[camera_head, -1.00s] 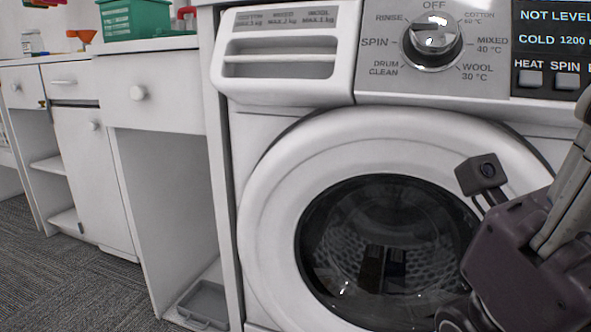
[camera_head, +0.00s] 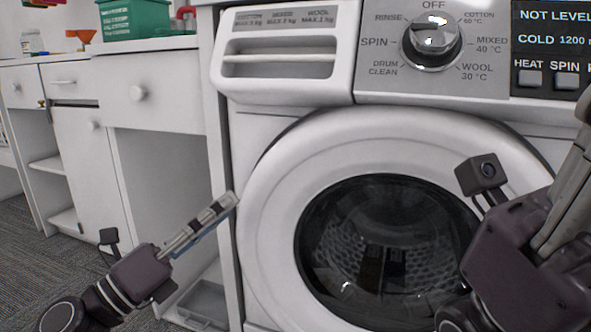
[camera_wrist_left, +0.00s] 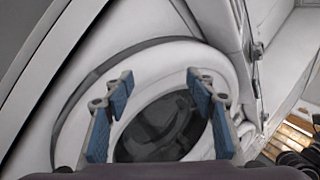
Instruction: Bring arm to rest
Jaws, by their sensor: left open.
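My left gripper (camera_head: 226,204) comes in from the lower left in the head view, its fingers pointing up and right near the left front edge of the washing machine (camera_head: 262,140). In the left wrist view its two blue-padded fingers (camera_wrist_left: 160,80) are spread apart with nothing between them, in front of the round machine door. My right gripper's dark body (camera_head: 525,255) stands at the lower right in front of the door; its fingers do not show. The round glass door (camera_head: 390,225) is shut, with the empty-looking drum behind it.
White cabinets with an open bay (camera_head: 165,185) stand left of the machine, above a grey carpet floor (camera_head: 30,260). A grey tray (camera_head: 205,303) lies low in the bay. A green box (camera_head: 135,18) is on the counter. The detergent drawer (camera_head: 285,65) and dial (camera_head: 432,42) are above the door.

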